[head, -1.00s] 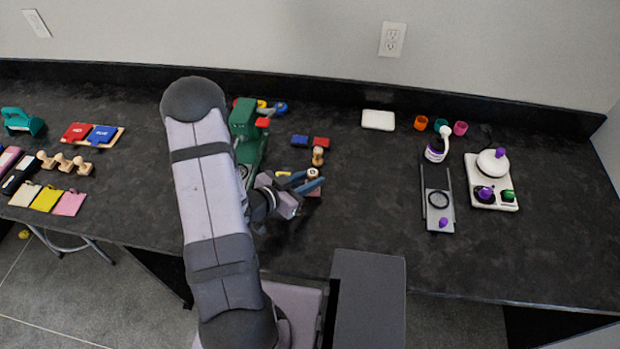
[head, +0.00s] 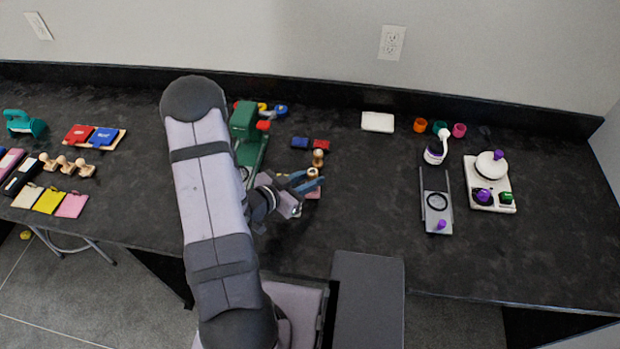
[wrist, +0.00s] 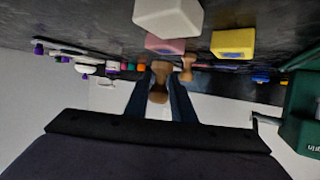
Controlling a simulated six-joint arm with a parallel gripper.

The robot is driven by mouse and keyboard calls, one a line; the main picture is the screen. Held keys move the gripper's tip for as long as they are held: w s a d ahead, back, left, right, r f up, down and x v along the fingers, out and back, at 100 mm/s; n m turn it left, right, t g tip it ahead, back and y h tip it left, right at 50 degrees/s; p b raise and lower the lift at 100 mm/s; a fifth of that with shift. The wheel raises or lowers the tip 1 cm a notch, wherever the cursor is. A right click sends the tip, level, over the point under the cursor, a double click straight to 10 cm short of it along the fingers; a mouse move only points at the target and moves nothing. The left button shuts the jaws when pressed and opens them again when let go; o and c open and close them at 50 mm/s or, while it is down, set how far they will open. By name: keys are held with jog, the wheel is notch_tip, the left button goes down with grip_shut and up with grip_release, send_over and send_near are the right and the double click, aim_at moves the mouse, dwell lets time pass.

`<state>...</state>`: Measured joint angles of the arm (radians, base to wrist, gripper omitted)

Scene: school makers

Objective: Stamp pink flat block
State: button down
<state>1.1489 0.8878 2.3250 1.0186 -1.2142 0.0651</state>
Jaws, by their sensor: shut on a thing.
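My gripper (head: 305,182) is shut on a wooden stamp (head: 312,173), right of the green machine in the head view. In the wrist view, the stamp's brown handle (wrist: 159,88) stands between my two fingers (wrist: 160,100). The pink flat block (wrist: 168,46) lies on the table beyond the stamp in the wrist view. In the head view a pink patch of it (head: 313,193) shows just below my fingers, partly covered. I cannot tell whether the stamp touches it.
A second wooden stamp (wrist: 187,68) stands close by. White (wrist: 168,15) and yellow (wrist: 233,42) blocks lie near the pink one. Blue (head: 300,142) and red (head: 321,144) pads lie behind. The green machine (head: 246,125) stands left. Table between here and the grey slide device (head: 437,215) is clear.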

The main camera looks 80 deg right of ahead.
aim_at(310, 173)
jog(key=shift+r+p, duration=1.3)
jog(key=shift+r, duration=0.5)
